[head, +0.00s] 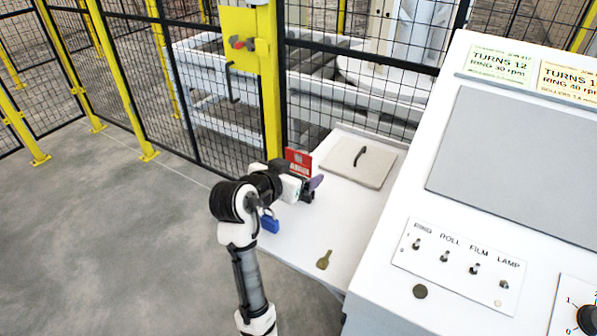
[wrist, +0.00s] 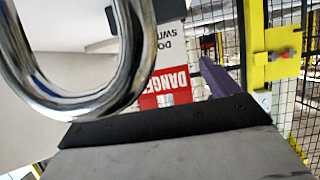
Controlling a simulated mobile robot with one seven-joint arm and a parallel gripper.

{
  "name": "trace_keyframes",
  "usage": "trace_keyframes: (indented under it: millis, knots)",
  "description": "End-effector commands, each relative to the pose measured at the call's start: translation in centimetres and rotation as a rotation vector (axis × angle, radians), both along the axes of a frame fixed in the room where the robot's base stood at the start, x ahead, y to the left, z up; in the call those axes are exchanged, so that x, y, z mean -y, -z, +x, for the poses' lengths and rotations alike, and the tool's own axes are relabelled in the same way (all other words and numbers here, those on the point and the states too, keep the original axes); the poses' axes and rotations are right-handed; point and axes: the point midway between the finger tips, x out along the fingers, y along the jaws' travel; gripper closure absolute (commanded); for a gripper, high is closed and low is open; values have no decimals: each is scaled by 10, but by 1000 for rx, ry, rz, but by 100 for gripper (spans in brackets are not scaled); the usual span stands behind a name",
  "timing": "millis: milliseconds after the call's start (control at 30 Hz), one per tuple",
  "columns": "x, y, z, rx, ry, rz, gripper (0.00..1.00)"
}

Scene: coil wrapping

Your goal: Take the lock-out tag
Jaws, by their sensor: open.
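The lock-out tag (head: 298,158) is a red and white card that stands upright at the left end of the white table, just behind my gripper. Its red "DANGER" band (wrist: 165,88) is upside down in the wrist view, with white below the lettering partly hidden. My gripper (head: 312,185) is open and low over the table, very close to the tag. I cannot tell whether it touches it. A blue padlock (head: 269,222) is beside my arm near the table edge. A large steel shackle-like loop (wrist: 140,60) fills the upper left of the wrist view.
The white control console (head: 440,200) rises at right. A yellow post (head: 270,100) and mesh fence stand behind.

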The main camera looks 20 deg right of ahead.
Motion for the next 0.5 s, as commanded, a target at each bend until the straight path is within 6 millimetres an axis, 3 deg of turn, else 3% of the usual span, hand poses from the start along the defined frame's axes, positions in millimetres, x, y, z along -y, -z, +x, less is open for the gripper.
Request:
trace_keyframes:
  millis: [233, 500]
  knots:
    - [1, 1, 1, 2, -1, 0, 14]
    - [1, 0, 1, 2, -1, 0, 49]
